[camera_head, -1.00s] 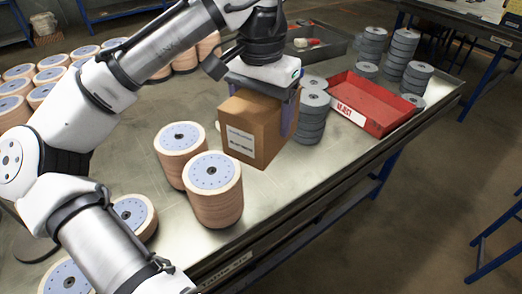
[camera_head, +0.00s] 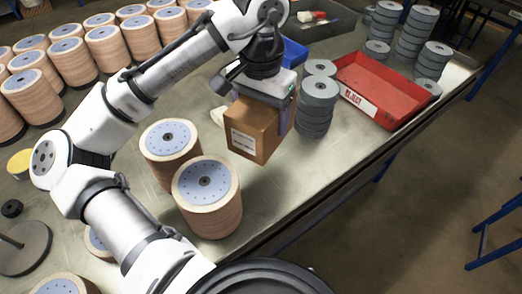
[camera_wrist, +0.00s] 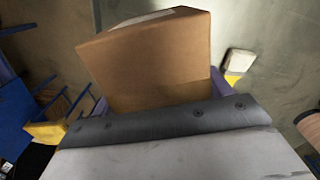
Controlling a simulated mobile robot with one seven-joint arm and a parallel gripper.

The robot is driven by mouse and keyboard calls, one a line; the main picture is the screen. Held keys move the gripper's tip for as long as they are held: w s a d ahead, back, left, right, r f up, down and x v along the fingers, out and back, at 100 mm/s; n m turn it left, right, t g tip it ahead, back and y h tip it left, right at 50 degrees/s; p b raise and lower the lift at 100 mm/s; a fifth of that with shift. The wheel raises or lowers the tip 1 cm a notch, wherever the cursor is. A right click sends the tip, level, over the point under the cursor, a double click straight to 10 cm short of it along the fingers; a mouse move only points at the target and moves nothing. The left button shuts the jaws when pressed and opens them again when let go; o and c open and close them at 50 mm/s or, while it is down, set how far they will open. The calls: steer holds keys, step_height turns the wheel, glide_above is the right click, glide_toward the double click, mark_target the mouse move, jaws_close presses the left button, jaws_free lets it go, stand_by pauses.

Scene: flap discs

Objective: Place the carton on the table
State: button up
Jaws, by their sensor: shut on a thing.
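The brown carton (camera_head: 255,129) with a white label is held in my gripper (camera_head: 262,97), which is shut on it from above. In the wrist view the carton (camera_wrist: 155,60) sits between purple finger pads. The carton is over the metal table (camera_head: 285,185), near its front edge. I cannot tell whether its base touches the table top.
Stacks of tan discs (camera_head: 207,195) stand close to the left of the carton. Grey disc stacks (camera_head: 316,105) and a red reject tray (camera_head: 380,92) are on its right. A blue item (camera_head: 293,53) lies behind. Bare table lies in front and to the right.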

step_height(320, 180, down, 12)
steer(key=shift+r, duration=0.25)
stand_by(0.4)
steer(key=shift+f, duration=0.2)
steer(key=o, duration=1.7)
steer(key=shift+r, duration=0.1)
step_height(320, 180, up, 12)
steer(key=shift+r+b, duration=0.15)
steer(key=shift+b, duration=0.15)
